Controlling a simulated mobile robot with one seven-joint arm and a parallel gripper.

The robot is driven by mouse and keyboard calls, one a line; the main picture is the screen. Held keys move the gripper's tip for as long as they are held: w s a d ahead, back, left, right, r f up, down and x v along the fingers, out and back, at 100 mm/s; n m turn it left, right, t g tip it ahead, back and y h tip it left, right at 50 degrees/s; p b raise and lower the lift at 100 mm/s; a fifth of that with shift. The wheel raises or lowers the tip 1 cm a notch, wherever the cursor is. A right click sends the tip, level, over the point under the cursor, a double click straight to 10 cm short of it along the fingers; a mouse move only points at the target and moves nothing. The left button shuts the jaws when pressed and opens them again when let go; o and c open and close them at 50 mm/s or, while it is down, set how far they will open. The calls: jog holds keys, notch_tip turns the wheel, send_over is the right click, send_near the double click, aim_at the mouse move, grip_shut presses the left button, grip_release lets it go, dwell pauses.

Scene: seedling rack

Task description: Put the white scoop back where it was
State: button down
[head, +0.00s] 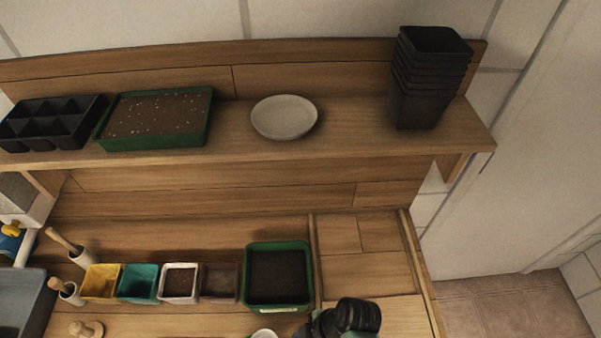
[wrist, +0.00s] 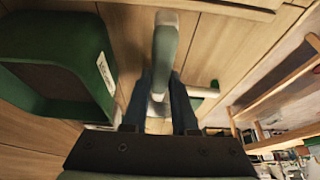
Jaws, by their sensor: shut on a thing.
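In the wrist view, my gripper (wrist: 162,82) has its two dark fingers closed on either side of a pale, long piece, which I take to be the white scoop (wrist: 165,45). In the head view, only dark parts of my gripper and arm (head: 345,318) show at the bottom edge, right of the green soil tray (head: 312,280). The tray is also in the wrist view (wrist: 95,60), at the left.
A white rounded thing (head: 264,334) is cut off at the bottom edge. Several small pots (head: 139,283) stand left of the tray. The shelf above holds a pale dish (head: 284,118), a seed tray (head: 208,125), a cell tray (head: 50,122) and stacked black pots (head: 420,105).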

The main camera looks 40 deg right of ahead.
jog(key=shift+f+b, duration=0.4)
jog(key=shift+f, duration=0.2)
jog(key=c, duration=0.7)
grip_release()
jog(key=shift+r, duration=0.1)
jog(key=shift+r+p, duration=0.5)
jog(key=shift+p, duration=0.05)
jog(key=b+v, duration=0.1)
jog(key=v, duration=1.1)
